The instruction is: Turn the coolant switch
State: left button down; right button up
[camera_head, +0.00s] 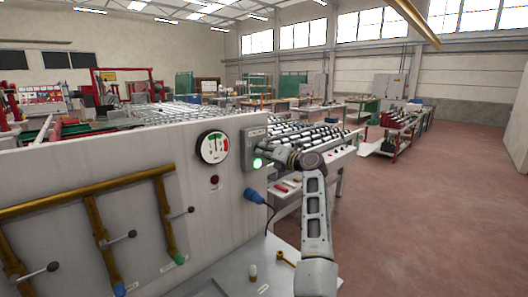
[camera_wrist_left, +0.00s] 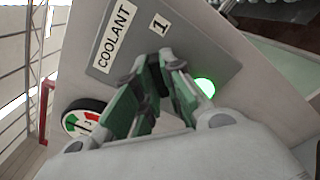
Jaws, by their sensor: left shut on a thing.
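The coolant switch box (camera_head: 251,140) is a grey plate on the upright panel, right of the gauge. In the left wrist view its plate (camera_wrist_left: 200,35) reads COOLANT and 1. A green lamp (camera_head: 257,163) glows on it, and shows beside the fingers in the left wrist view (camera_wrist_left: 206,87). My left gripper (camera_head: 271,153) is at the front of the box. In the left wrist view its fingers (camera_wrist_left: 166,62) are close together at the plate, shut on the switch knob, which they hide. My right gripper is in neither view.
A round gauge (camera_head: 213,147) and a dark red button (camera_head: 214,180) are on the panel (camera_head: 225,215). Brass pipes (camera_head: 95,192) with levers run on its left. A blue plug (camera_head: 254,196) hangs below the box. A roller conveyor (camera_head: 315,137) stands behind; open floor lies right.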

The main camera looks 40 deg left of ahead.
pick_arm(q)
jog(key=shift+r, duration=0.2)
jog(key=c, duration=1.5)
grip_release()
jog(key=shift+f, duration=0.1)
jog(key=shift+s+d+r, duration=0.1)
jog(key=shift+r, duration=4.35)
jog(key=shift+w+r, duration=0.2)
jog(key=shift+r, duration=0.3)
jog(key=shift+s, duration=0.1)
